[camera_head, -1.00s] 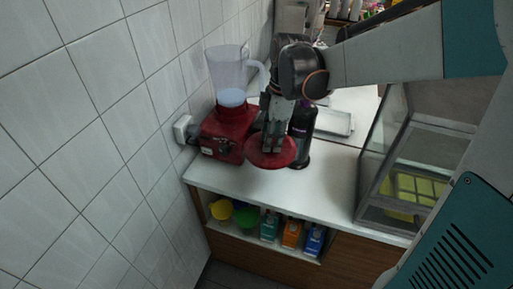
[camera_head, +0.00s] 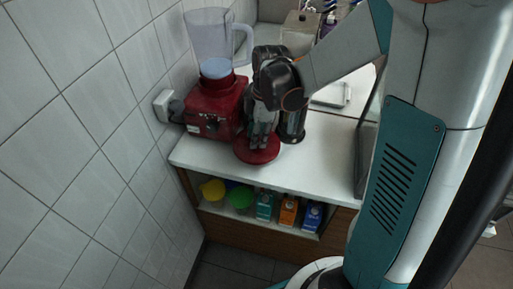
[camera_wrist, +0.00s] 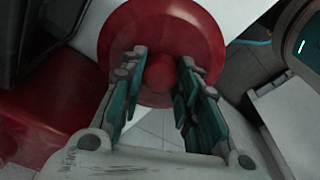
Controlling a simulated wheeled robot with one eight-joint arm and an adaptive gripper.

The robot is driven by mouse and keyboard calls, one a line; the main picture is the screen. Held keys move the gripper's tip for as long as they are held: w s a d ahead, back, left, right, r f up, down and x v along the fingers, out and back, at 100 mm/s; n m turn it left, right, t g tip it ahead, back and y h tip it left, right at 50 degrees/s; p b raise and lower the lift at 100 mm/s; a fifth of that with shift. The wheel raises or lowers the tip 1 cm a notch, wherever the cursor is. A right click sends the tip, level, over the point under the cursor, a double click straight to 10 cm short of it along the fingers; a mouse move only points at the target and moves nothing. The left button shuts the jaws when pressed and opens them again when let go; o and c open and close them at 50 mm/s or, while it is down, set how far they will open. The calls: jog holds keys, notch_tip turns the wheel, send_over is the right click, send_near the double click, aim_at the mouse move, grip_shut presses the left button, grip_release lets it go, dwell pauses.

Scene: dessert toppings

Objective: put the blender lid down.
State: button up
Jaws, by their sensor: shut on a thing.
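The blender lid is a round red disc (camera_head: 257,156) with a knob, low over the front part of the white counter in the head view. I cannot tell whether it touches the counter. My gripper (camera_head: 262,143) points down and is shut on the lid's knob. In the wrist view the lid (camera_wrist: 185,30) fills the top middle, with the gripper's fingers (camera_wrist: 160,66) on both sides of its knob. The red blender (camera_head: 213,110) with its clear jug (camera_head: 209,40) stands to the left, its jug uncovered.
A dark bottle (camera_head: 294,125) stands close behind my gripper, partly hidden. White counter surface (camera_head: 325,158) is clear to the right. Several colourful items, including a green bowl (camera_head: 240,199) and an orange carton (camera_head: 288,210), sit on the shelf below. A tiled wall (camera_head: 90,120) bounds the left.

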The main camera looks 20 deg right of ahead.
jog(key=shift+f+b, duration=0.8)
jog(key=shift+f, duration=1.7)
jog(key=shift+f, duration=0.15)
jog(key=o, duration=1.2)
